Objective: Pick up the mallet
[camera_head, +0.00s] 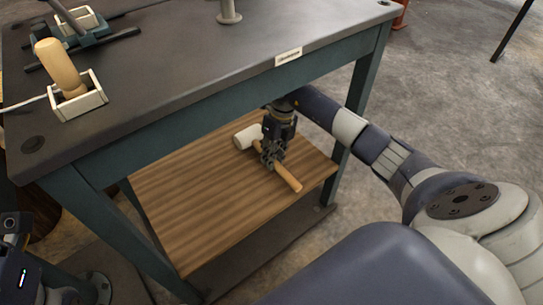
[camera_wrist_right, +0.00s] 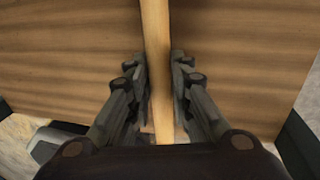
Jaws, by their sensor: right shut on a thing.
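The mallet (camera_head: 285,174) is on or just above the wooden lower shelf of the workbench, with a pale cylindrical head and a light wooden handle. Its head points to the left and back, and its handle runs toward the right front. My right gripper (camera_head: 270,158) reaches in under the tabletop from the right and is shut on the handle near the head. In the right wrist view, the fingers (camera_wrist_right: 160,85) stand on both sides of the handle (camera_wrist_right: 156,35). Whether the mallet touches the shelf cannot be told. The left gripper does not show clearly; only part of my left arm is at the lower left.
The workbench top (camera_head: 190,50) hangs over the shelf (camera_head: 190,220), with green legs (camera_head: 365,85) at the corners. On top are a wooden-handled tool (camera_head: 58,65) in a white box (camera_head: 82,102), a dark clamp-like fixture (camera_head: 85,28) and a grey post (camera_head: 229,12). The shelf's left part is clear.

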